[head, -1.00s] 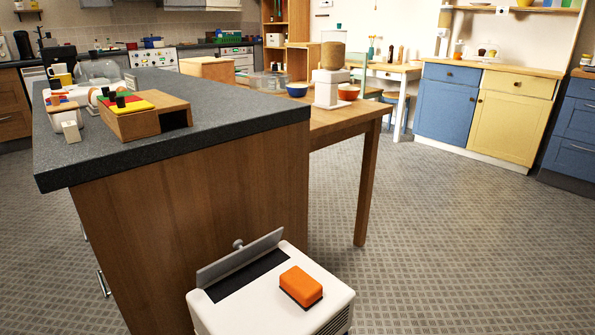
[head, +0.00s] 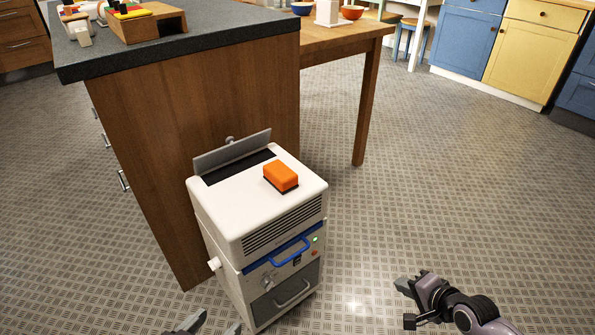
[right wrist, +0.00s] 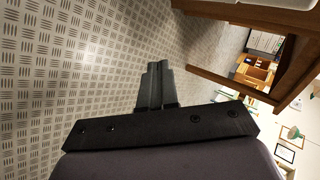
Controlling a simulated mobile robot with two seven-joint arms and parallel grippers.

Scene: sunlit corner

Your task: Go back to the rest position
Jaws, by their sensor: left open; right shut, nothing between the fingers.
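My left gripper (head: 209,326) shows only at the bottom edge of the head view, its two fingertips apart, below and left of the white machine. My right gripper (head: 404,287) is in the lower right of the head view, over bare floor and clear of the machine. In the right wrist view its fingers (right wrist: 155,86) are together with nothing between them. Neither gripper touches anything that I can see.
A white machine (head: 225,200) with a blue handle and raised grey flap stands against the wooden island (head: 150,130). An orange sponge-like block (head: 281,175) lies on its top. A wooden table (head: 345,38) stands behind. The floor (head: 450,190) on the right is clear.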

